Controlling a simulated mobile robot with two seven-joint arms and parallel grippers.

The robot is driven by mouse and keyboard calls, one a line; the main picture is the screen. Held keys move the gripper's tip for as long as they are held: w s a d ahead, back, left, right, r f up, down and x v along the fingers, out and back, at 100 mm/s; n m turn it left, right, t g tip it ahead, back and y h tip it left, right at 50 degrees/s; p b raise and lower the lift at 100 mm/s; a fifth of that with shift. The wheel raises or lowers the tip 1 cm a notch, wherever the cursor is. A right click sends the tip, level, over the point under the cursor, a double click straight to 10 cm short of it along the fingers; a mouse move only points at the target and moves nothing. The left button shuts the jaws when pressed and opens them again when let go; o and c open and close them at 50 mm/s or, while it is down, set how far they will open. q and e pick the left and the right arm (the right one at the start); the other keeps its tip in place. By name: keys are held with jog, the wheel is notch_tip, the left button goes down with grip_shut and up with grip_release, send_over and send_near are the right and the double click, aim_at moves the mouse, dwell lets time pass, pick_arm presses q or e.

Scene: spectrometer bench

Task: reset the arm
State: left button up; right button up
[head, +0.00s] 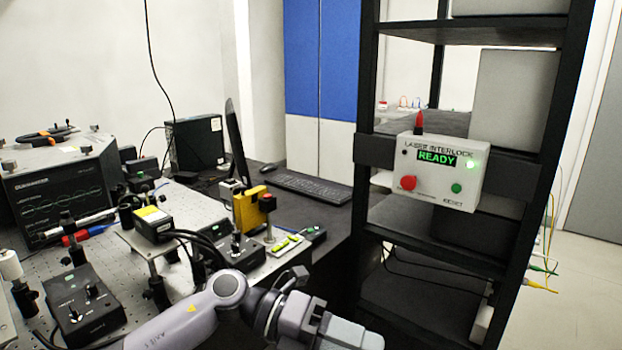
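My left arm (225,300) comes in from the bottom left, bends at a grey joint and runs to the right along the bottom edge. Its blocky grey wrist part (335,330) is cut off by the lower edge. The fingers of my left gripper do not show, so what they hold is hidden. My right arm and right gripper are out of the picture. The arm's wrist is in front of the bench and the rack, with no contact visible.
A black rack (368,90) at right bears a laser interlock box (440,172) reading READY, with a red button and lit green light. The optical bench (190,215) at left is crowded with instruments. A keyboard (312,187) lies behind. Bare floor (575,290) shows at far right.

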pick_arm(q)
jog(key=w+a+f+n+t+y+p, duration=0.1)
jog(key=a+f+n+t+y, duration=0.1)
jog(key=a+f+n+t, duration=0.65)
jog(key=a+r+n+t+y, duration=0.15)
jog(key=n+t, duration=0.45)
jog(key=n, duration=0.7)
jog(key=w+a+f+n+t+y+p, duration=0.1)
jog(key=a+f+n+t+y, duration=0.1)
jog(key=a+f+n+t, duration=0.45)
jog(key=s+a+f+n+g+y, duration=0.3)
jog(key=s+a+f+n, duration=0.2)
jog(key=s+f+n, duration=0.1)
jog(key=s+a+f+n+g+y, duration=0.3)
jog(key=s+f+n, duration=0.3)
jog(key=s, duration=0.3)
jog(key=shift+s+a+f+y, duration=0.2)
jog(key=shift+a+f+y, duration=0.5)
jog(key=shift+a, duration=0.15)
jog(key=shift+c, duration=0.6)
